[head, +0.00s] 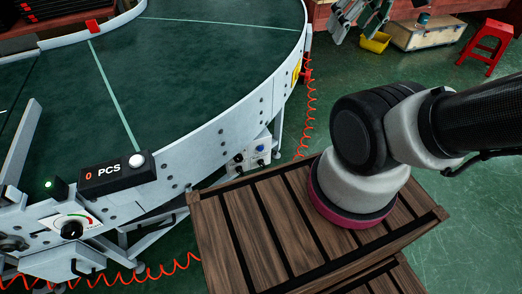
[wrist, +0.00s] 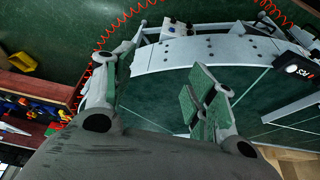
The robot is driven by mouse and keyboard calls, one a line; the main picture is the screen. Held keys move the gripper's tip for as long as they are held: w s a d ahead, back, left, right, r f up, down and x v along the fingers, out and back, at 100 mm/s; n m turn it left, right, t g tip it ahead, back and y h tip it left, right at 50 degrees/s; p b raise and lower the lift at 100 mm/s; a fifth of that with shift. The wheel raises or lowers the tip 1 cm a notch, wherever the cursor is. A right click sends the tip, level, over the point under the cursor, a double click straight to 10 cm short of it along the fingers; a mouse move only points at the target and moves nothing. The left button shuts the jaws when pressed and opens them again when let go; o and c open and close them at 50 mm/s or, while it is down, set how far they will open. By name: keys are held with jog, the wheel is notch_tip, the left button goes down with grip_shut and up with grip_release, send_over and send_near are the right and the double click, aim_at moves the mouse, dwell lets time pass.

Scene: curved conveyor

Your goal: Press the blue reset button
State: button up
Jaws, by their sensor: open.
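In the wrist view the control box (wrist: 176,28) shows at the top centre, beyond the conveyor edge; the button itself is too small to make out surely. My gripper (wrist: 158,75) is open and empty, its fingers spread on either side of the view, apart from the box.
The curved conveyor (head: 190,75) has a dark green belt. A counter (head: 115,174) reads 0 PCS and has a white button. A wooden crate (head: 240,225) stands right of the conveyor. An orange coiled hose (head: 310,105) hangs nearby. A red stool (head: 488,45) stands at the back right.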

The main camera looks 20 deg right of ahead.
grip_shut()
dwell(1.2)
